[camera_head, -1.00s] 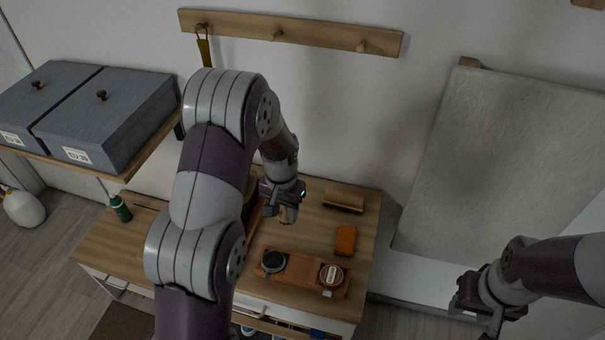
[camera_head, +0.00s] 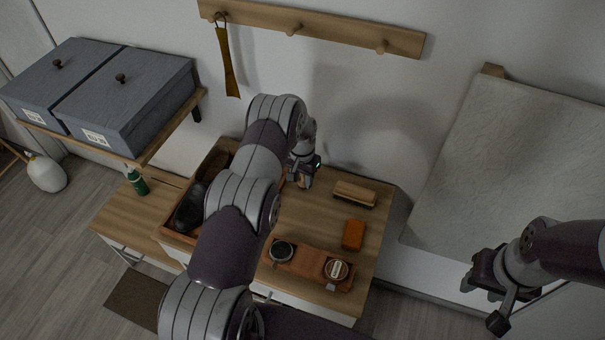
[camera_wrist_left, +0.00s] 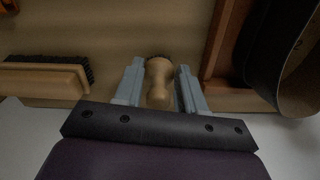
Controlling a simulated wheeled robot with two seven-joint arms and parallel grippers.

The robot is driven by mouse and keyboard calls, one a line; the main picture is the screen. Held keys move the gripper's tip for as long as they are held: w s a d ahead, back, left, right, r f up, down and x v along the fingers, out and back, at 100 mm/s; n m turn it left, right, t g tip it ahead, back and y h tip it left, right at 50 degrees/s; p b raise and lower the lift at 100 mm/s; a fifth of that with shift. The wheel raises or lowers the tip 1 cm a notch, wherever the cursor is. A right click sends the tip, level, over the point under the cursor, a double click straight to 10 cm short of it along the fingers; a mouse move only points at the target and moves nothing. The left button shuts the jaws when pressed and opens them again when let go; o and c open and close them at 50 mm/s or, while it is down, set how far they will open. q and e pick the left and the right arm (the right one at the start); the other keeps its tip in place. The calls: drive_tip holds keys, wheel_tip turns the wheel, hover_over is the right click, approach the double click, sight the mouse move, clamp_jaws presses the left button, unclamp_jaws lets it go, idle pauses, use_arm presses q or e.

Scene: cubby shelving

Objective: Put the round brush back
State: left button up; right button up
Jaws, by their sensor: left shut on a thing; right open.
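The round brush (camera_wrist_left: 158,82) has a pale wooden handle and dark bristles at its far end. In the left wrist view it sits between the fingers of my left gripper (camera_wrist_left: 160,88), which is shut on its handle. In the head view my left gripper (camera_head: 303,175) is over the back of the wooden tabletop, between the shoe box and a long brush; the round brush is barely visible there. I cannot tell whether its bristles touch the tabletop. My right gripper (camera_head: 487,285) is open and empty at the right, away from the table.
A wooden box (camera_head: 172,236) with dark shoes (camera_head: 190,207) stands left of my left gripper. A peg rail (camera_head: 340,33) is on the wall.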

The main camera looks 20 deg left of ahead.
use_arm(q)
drive_tip(key=shift+w+f+b, duration=0.15)
drive_tip(key=shift+f+b, duration=0.2)
drive_tip(key=shift+f, duration=0.05)
drive_tip(key=o, duration=1.1)
drive_tip(key=shift+r, duration=0.1)
drive_tip(key=shift+o, duration=0.2)
drive_tip(key=shift+r, duration=0.1)
